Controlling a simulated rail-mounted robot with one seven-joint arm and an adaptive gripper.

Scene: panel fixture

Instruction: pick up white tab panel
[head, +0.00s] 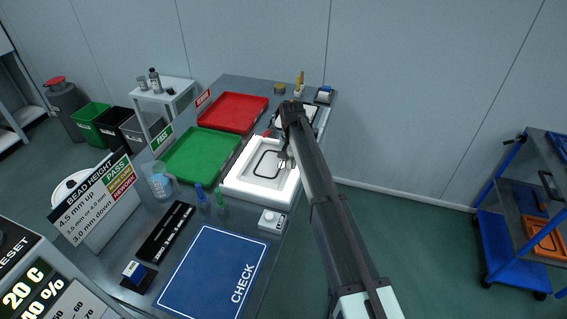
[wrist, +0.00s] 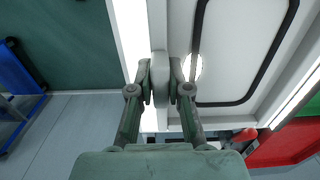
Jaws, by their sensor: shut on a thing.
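The white tab panel (head: 266,164) carries a black rounded bead loop and lies in a white raised frame on the table, in the head view. In the wrist view the panel (wrist: 238,45) fills the upper right, with a bright round reflection near its edge. My gripper (wrist: 160,80) is shut on the panel's pale tab, one finger on each side. In the head view my gripper (head: 284,162) is at the panel's right edge, partly hidden by my arm. I cannot tell whether the panel is lifted from the frame.
A green tray (head: 200,153) and a red tray (head: 233,112) lie left of and behind the frame. A blue CHECK mat (head: 212,275) is in front, with a small white device (head: 271,220) behind it. Blue and green bottles stand left of the frame. A blue cart (head: 520,215) is far right.

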